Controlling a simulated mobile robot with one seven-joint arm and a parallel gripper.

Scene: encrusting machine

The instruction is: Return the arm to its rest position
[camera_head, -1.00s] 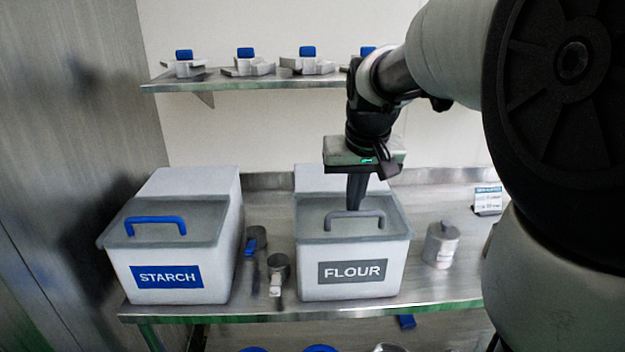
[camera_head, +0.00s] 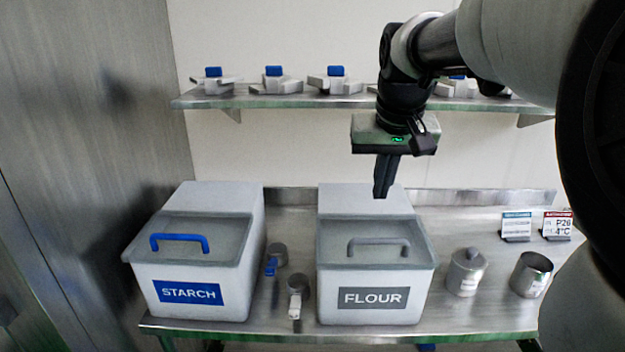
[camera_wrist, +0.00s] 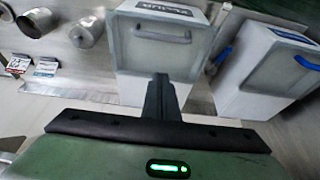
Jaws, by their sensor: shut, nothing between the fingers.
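My gripper (camera_head: 381,192) is shut and empty. It points down and hangs above the back part of the flour bin (camera_head: 372,303), clear of the bin's grey handle (camera_head: 378,243). The flour bin's lid is closed. In the wrist view my gripper's fingers (camera_wrist: 160,80) are together in front of the flour bin (camera_wrist: 130,90), whose label shows upside down. My arm reaches in from the right side of the head view.
The starch bin (camera_head: 190,292) with a blue handle stands left on the steel table (camera_head: 490,300). Scoops (camera_head: 295,288) lie between the bins. Metal canisters (camera_head: 466,272) and small signs (camera_head: 516,228) stand at right. A shelf (camera_head: 300,101) with several blue-knobbed parts runs behind the arm.

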